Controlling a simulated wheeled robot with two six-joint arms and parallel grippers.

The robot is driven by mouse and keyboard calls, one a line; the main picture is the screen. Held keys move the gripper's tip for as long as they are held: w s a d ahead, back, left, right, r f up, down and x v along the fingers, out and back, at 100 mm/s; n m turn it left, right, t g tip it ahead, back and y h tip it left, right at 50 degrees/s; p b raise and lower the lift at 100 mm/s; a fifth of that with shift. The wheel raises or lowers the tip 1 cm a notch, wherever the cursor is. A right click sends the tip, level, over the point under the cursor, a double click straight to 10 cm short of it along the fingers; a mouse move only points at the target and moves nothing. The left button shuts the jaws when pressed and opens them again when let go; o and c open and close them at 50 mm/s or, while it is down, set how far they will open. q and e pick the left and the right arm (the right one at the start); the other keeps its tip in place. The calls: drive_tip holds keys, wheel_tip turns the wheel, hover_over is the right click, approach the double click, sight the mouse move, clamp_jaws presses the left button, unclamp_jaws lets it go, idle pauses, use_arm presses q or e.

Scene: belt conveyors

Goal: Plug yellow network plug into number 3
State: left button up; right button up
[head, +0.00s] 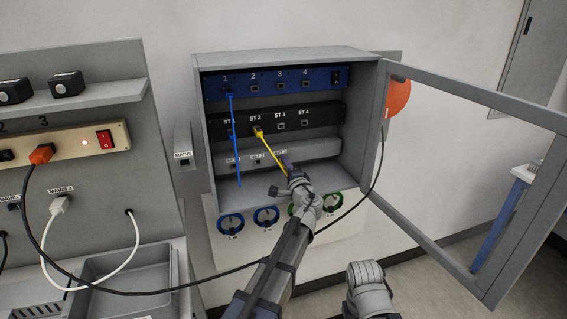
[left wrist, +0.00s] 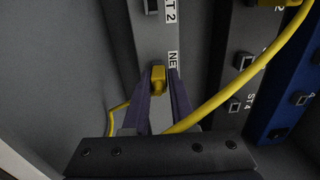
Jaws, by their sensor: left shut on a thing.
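My left gripper (head: 286,164) is at the right part of the grey lower panel (head: 262,155) in the open cabinet. In the left wrist view, my left gripper (left wrist: 158,82) is shut on a yellow plug (left wrist: 158,75). The plug is at the grey panel by a partly hidden label starting "NE"; I cannot tell whether it sits in a socket. Its yellow cable (head: 271,147) runs up to socket ST 2 on the black panel (head: 328,122). Socket 3 (head: 280,87) on the blue top panel looks empty.
A blue cable (head: 235,140) hangs from socket 1. The cabinet door (head: 377,140) stands open to the right. Blue and green round fittings (head: 230,224) sit below the cabinet. A black cable (head: 150,292) crosses in front. A power strip (head: 85,143) is at left.

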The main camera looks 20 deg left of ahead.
use_arm(q)
clamp_jaws()
drive_tip(key=shift+s, duration=0.1)
idle(0.3)
drive_tip(key=shift+v, duration=2.45)
